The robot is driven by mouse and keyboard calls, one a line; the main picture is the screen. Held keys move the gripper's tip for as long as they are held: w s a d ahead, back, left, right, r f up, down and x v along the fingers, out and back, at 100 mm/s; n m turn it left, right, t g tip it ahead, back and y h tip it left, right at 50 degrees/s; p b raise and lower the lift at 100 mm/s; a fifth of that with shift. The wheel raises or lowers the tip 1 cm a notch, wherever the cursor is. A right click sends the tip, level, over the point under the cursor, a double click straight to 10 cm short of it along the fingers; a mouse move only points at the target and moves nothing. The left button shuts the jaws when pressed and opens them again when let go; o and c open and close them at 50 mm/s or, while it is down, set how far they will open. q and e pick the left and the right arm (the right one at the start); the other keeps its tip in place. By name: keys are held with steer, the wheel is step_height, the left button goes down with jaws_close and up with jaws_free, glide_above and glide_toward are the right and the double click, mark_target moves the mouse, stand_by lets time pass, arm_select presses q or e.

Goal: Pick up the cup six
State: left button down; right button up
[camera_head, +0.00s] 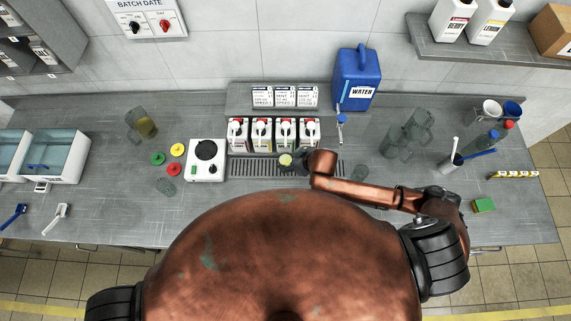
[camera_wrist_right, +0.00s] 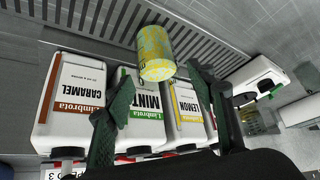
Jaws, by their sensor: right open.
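A small cup with a yellow-green pattern (camera_head: 286,160) stands on the slotted drain grate in the middle of the counter. In the right wrist view the cup (camera_wrist_right: 155,50) shows large, just beyond and between the fingertips. No number can be read on it. My right gripper (camera_head: 309,161) is right beside the cup, to its right in the head view. Its two green fingers (camera_wrist_right: 160,80) are apart with nothing between them. I cannot tell whether a finger touches the cup. My left gripper is not in view.
Labelled white bottles (camera_head: 262,132) stand in a row behind the grate (camera_head: 245,167). A hot plate (camera_head: 206,160) is to the left. A blue water canister (camera_head: 357,78) and glass beakers (camera_head: 396,143) are at the right. A small clear glass (camera_head: 359,174) stands close to my right arm.

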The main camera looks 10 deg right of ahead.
mark_target(281, 161)
steer(key=x, duration=0.5)
steer(key=shift+w+f+p, duration=0.25)
steer(key=shift+f+p, duration=0.15)
steer(key=c, duration=1.2)
steer(key=shift+r, duration=0.1)
